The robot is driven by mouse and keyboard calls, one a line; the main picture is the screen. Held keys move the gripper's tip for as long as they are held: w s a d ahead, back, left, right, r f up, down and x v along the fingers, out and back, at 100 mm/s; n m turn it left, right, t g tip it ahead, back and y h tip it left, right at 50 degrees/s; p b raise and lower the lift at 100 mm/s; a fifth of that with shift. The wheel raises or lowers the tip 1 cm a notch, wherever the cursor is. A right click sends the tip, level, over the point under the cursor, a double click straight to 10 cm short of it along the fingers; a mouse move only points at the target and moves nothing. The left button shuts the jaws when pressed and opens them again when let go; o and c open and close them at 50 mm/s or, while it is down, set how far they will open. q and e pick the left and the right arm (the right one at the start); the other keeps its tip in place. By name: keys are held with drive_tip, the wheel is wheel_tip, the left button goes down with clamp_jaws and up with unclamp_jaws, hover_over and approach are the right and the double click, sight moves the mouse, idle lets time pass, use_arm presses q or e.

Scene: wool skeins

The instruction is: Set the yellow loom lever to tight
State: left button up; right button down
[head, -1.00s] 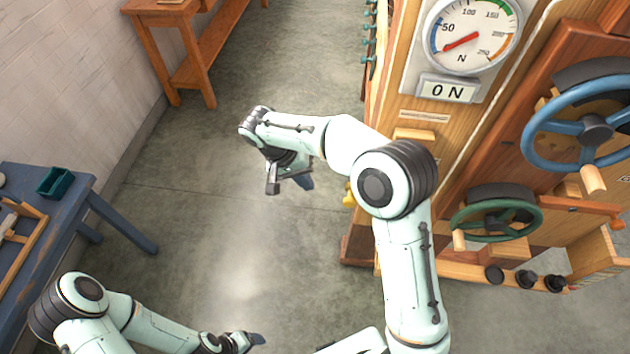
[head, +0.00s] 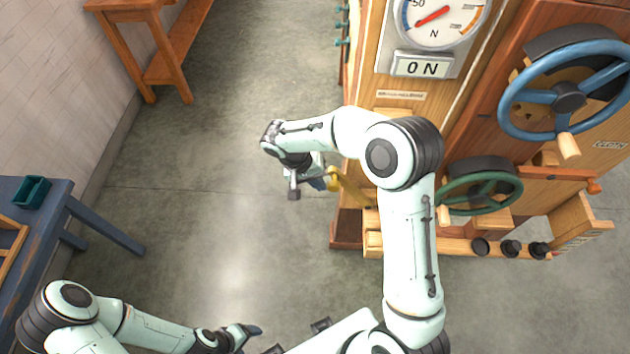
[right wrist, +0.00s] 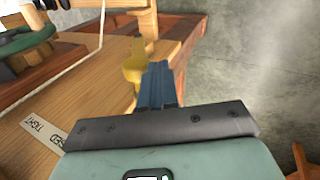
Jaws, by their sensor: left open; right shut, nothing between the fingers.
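The yellow lever (head: 351,187) sticks out from the lower left side of the wooden loom, with a rounded knob at its end. It also shows in the right wrist view (right wrist: 134,66), just left of my fingers. My right gripper (head: 317,184) is shut and empty, its blue fingers (right wrist: 158,84) right beside the lever knob. I cannot tell whether they touch it. I cannot tell the lever's setting. My left gripper (head: 250,331) is open over the floor, far from the lever.
The loom carries a gauge (head: 434,20), an ON plate (head: 421,67), a blue handwheel (head: 568,97) and a green handwheel (head: 480,190). A blue table (head: 105,225) stands at left, a wooden bench (head: 180,50) at the back left. The floor between is clear.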

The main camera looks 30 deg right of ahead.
use_arm(q)
drive_tip(key=s+f+b, duration=0.1)
drive_tip(key=f+b, duration=0.1)
drive_tip(key=shift+s+f, duration=0.35)
drive_tip(key=shift+s, duration=0.05)
use_arm(e)
drive_tip(key=s+d+r+t+y, duration=0.1)
drive_tip(key=s+d+r+y, duration=0.1)
drive_tip(key=s+d+r, duration=0.2)
drive_tip(key=d, duration=0.3)
drive_tip(key=shift+s+d+r, duration=0.15)
drive_tip(key=shift+s+d, duration=0.15)
drive_tip(key=shift+s, duration=0.1)
use_arm(q)
drive_tip(key=shift+r, duration=0.1)
use_arm(e)
drive_tip(key=shift+a+y, duration=0.1)
drive_tip(key=shift+y, duration=0.2)
